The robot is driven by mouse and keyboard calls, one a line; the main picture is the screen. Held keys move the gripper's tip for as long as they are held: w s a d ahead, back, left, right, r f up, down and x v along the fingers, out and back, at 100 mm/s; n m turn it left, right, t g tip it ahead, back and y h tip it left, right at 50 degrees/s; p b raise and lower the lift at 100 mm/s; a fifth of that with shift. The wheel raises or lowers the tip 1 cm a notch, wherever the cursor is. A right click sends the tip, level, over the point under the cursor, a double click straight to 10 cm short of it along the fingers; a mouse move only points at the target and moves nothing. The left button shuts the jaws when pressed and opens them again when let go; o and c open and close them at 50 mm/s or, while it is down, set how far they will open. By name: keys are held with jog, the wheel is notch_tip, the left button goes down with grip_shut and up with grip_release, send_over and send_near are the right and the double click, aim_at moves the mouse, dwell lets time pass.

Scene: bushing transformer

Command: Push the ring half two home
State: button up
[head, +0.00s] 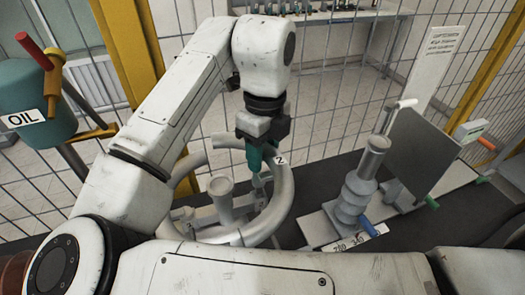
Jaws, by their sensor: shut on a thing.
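Ring half two (284,190), a pale grey curved tube with a "2" label near its upper end, is at the right of a grey post with a flat cap (222,193). Another pale curved tube (187,172) shows at the left of the post. Together they curve around the post, but I cannot tell whether their ends touch. My gripper (261,163), with teal fingers pointing down, is shut at the upper part of ring half two, beside the label. The exact contact is too small to see, and my arm hides part of the left and near side.
A grey ribbed bushing (357,190) with a blue handle stands right on a pale base, beside a dark panel (420,150). A teal oil container (32,105) with a red-handled lever is at left. Wire mesh fencing with yellow posts (132,40) closes the back.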

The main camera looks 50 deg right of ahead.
jog(key=shift+f+b, duration=1.3)
jog(key=shift+f, duration=0.6)
jog(key=o, duration=1.3)
jog(key=shift+r, duration=0.1)
jog(key=r, duration=1)
jog(key=shift+d+r+b, duration=0.3)
jog(key=shift+b, duration=0.05)
